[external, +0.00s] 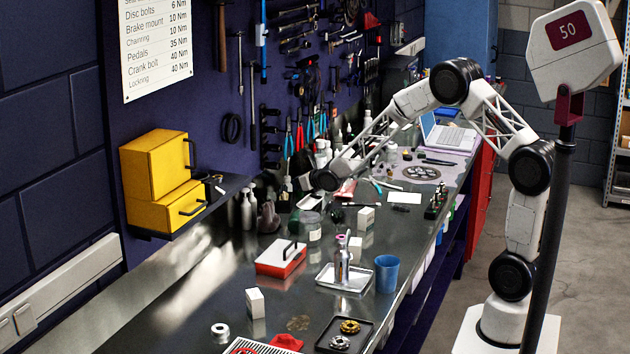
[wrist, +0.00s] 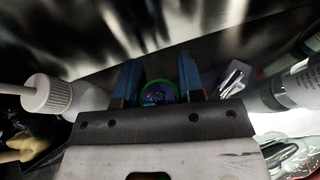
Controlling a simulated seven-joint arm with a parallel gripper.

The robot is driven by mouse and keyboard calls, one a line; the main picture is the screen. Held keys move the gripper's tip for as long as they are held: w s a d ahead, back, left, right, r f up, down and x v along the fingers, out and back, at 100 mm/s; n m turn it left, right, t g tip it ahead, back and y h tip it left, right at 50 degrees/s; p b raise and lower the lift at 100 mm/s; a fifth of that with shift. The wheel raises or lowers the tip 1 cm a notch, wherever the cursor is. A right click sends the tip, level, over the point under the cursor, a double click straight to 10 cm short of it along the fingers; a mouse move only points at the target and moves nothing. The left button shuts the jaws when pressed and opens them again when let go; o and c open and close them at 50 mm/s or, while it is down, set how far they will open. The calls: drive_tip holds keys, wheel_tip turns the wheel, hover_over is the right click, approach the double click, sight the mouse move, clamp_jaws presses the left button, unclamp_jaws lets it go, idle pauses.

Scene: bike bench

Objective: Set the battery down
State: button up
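In the wrist view my gripper (wrist: 158,70) has its two blue fingers on either side of a round thing with a green rim and a dark purplish face, which looks like the battery (wrist: 158,93) seen end-on. It fills the gap between the fingers and appears gripped. In the external view my gripper (external: 312,172) is at the back of the metal bench (external: 190,292), among bottles near the pegboard wall. The battery cannot be made out there, and its height above the bench is unclear.
A white-capped bottle (wrist: 48,94) is close on the left in the wrist view; a grey bottle (wrist: 298,82) is on the right. A red-and-white box (external: 281,258), a metal tray (external: 344,278) and a blue cup (external: 387,273) stand nearer the front. The left bench is mostly bare.

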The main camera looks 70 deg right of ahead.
drive_tip(key=o, duration=0.4)
drive_tip(key=shift+r, duration=0.15)
drive_tip(key=shift+v, duration=6)
drive_tip(key=shift+r, duration=0.1)
